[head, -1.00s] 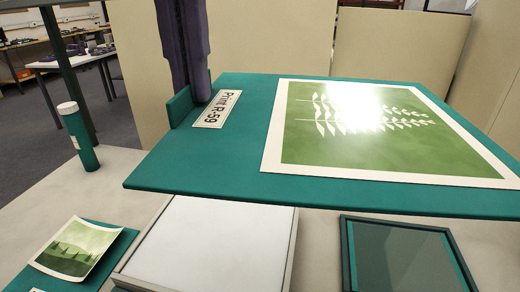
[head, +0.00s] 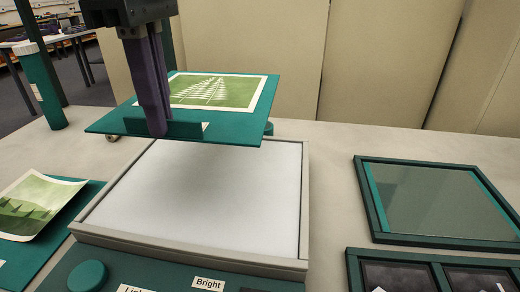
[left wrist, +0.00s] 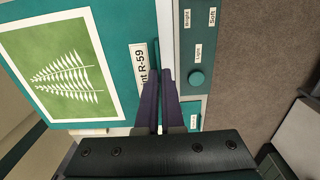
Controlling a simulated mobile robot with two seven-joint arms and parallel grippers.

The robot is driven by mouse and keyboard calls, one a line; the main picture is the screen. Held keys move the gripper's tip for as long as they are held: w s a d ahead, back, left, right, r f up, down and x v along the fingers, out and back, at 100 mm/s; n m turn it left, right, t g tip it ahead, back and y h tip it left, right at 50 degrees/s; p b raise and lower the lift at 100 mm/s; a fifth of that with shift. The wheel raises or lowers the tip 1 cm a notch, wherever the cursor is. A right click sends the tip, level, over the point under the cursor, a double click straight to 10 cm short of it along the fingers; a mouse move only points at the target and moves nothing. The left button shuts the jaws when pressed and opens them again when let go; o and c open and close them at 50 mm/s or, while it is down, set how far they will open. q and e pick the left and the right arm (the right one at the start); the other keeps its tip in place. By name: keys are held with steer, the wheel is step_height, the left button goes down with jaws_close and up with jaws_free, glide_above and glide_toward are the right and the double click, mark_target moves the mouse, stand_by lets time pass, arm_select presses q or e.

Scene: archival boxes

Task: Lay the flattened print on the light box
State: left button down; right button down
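The flat print (head: 215,91), a white fern shape on green with a pale border, lies on a teal carrier board (head: 222,139). It also shows in the left wrist view (left wrist: 68,70), beside a label ending in R-59. My left gripper (head: 158,131) has its purple fingers closed on the upright tab at the board's near edge. The fingers also show in the left wrist view (left wrist: 158,115). The light box (head: 205,205) has a white panel in a grey frame. The board is held above its far part, apart from it. My right gripper is out of view.
A curled green landscape print (head: 35,206) lies on a teal board at left. A teal tube (head: 42,88) stands behind it. A glazed frame (head: 440,200) and a dark compartment tray (head: 430,272) are at right. A knob (head: 87,276) sits on the light box's front panel.

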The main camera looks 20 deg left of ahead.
mark_target(188, 224)
arm_select(q)
step_height(188, 224, down, 14)
steer(key=shift+b, duration=0.7)
steer(key=shift+f, duration=0.2)
steer(key=c, duration=1.1)
jaws_free()
steer(key=shift+r, duration=0.1)
steer(key=shift+o, duration=0.2)
